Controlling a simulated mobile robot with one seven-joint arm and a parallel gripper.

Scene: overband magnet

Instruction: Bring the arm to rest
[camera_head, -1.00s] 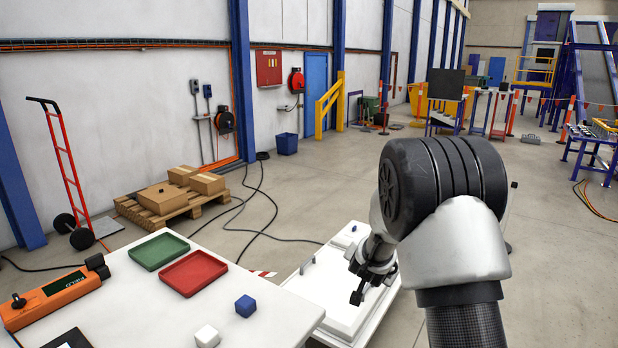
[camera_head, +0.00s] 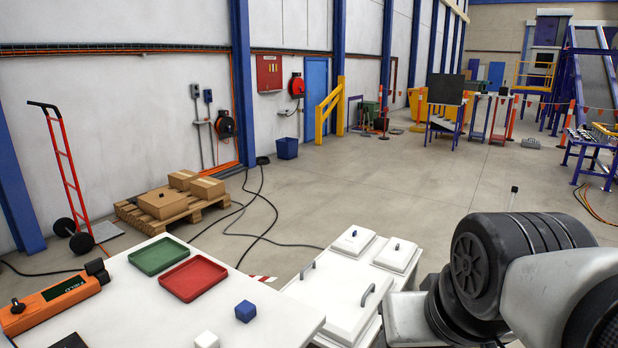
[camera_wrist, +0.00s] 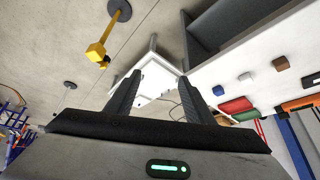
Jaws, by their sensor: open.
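My gripper (camera_wrist: 155,92) shows in the wrist view with its two dark fingers apart and nothing between them. It hangs clear of the table. In the head view only my arm's links show at the lower right; the gripper itself is out of that picture. The wrist view is tilted, with the white table (camera_wrist: 225,85) at its right side.
The white table (camera_head: 140,300) carries a green tray (camera_head: 158,255), a red tray (camera_head: 194,278), a blue cube (camera_head: 245,310), a white cube (camera_head: 206,340) and an orange device (camera_head: 55,300). White lidded units (camera_head: 335,295) stand between the table and my arm.

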